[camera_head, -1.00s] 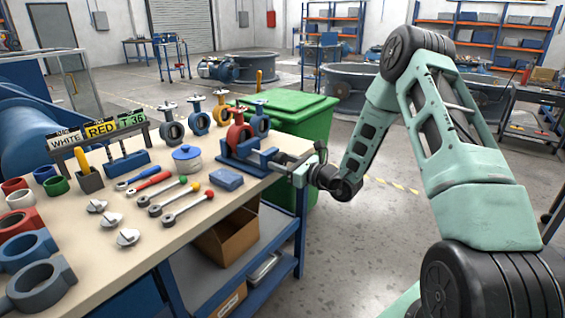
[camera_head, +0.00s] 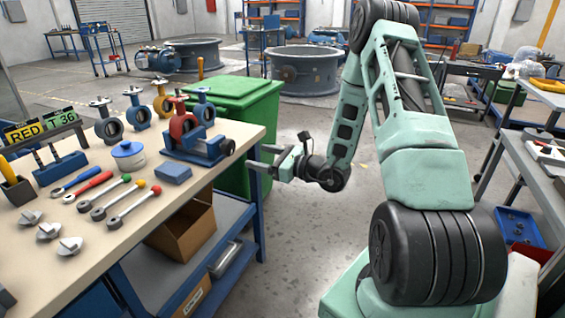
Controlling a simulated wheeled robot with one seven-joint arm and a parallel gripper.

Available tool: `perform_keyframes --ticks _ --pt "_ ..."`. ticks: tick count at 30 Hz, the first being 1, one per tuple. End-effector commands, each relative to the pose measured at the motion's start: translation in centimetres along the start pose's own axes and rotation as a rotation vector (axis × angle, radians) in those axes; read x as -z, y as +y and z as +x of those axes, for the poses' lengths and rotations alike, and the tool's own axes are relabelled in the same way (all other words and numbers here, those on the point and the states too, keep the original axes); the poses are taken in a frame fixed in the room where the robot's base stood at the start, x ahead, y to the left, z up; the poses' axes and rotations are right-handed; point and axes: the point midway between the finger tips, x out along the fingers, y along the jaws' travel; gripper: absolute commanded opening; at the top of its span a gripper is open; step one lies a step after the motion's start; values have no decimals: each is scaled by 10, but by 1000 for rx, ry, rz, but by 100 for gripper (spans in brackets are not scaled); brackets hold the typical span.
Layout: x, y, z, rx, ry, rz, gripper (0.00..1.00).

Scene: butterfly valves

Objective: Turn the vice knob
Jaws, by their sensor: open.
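The blue vice (camera_head: 198,146) sits at the far right corner of the workbench (camera_head: 160,222). A red butterfly valve body (camera_head: 182,122) stands in or right behind it; I cannot tell if the jaws touch it. The vice knob (camera_head: 228,147) is a dark round end on the vice's right side, facing the bench edge. My gripper (camera_head: 262,158) is off the right edge of the bench, right of the knob and a little lower in the picture. Its fingers point left toward the bench, apart from each other and empty. A clear gap separates it from the knob.
A green bin (camera_head: 235,95) stands behind my gripper, close to the bench end. Ratchet wrenches (camera_head: 133,203), a blue block (camera_head: 174,172) and a blue-lidded pot (camera_head: 128,153) lie on the bench. A grey shelf cart (camera_head: 545,185) is at right. Floor between is clear.

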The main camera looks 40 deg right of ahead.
Motion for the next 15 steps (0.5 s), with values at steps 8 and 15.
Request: perform_keyframes --ticks 8,15 --pt "0 -1 -51 2 1 0 68" --pt "0 0 -65 0 -1 -1 68"
